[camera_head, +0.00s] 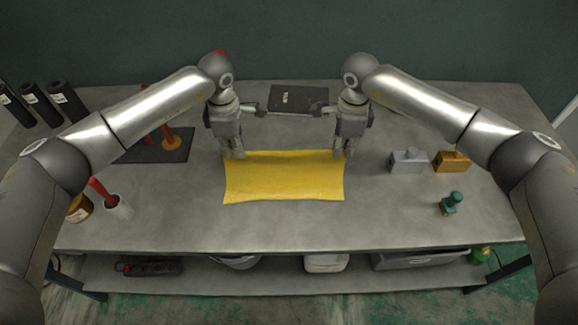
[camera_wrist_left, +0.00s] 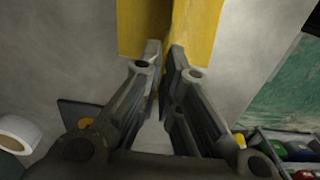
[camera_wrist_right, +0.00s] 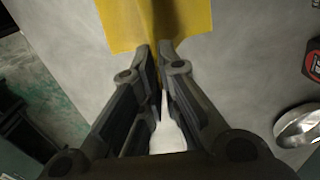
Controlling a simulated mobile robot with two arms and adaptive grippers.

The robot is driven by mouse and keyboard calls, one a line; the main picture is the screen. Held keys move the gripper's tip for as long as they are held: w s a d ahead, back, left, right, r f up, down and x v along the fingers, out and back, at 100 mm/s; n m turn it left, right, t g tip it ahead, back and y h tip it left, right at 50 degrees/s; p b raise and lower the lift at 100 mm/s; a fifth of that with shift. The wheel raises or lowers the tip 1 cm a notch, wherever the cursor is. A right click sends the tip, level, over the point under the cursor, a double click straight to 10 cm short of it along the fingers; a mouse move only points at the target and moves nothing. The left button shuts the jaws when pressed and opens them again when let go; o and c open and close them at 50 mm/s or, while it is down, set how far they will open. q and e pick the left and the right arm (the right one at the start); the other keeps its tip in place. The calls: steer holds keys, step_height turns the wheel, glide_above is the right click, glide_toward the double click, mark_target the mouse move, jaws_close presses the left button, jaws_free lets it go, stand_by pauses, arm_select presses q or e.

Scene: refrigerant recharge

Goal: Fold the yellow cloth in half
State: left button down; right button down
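The yellow cloth (camera_head: 284,180) lies on the grey workbench as a wide rectangle, with its far edge running between my two grippers. My left gripper (camera_head: 233,155) is at its far left corner and my right gripper (camera_head: 344,156) at its far right corner, both pointing down. In the left wrist view, the fingers are nearly together with cloth (camera_wrist_left: 207,35) pinched between the tips. In the right wrist view, the fingertips likewise close on the cloth (camera_wrist_right: 125,22), which bunches into a ridge there. The fingers partly hide both corners.
A black book-like item (camera_head: 299,97) lies behind the cloth. A grey block (camera_head: 408,161), an orange block (camera_head: 452,161) and a green fitting (camera_head: 452,203) stand at right. The bench in front is clear.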

step_height(320, 180, up, 10)
steer(key=p, duration=0.9)
steer(key=shift+w+f+b, duration=0.1)
steer(key=shift+w+b, duration=0.05)
steer(key=shift+b, duration=0.25)
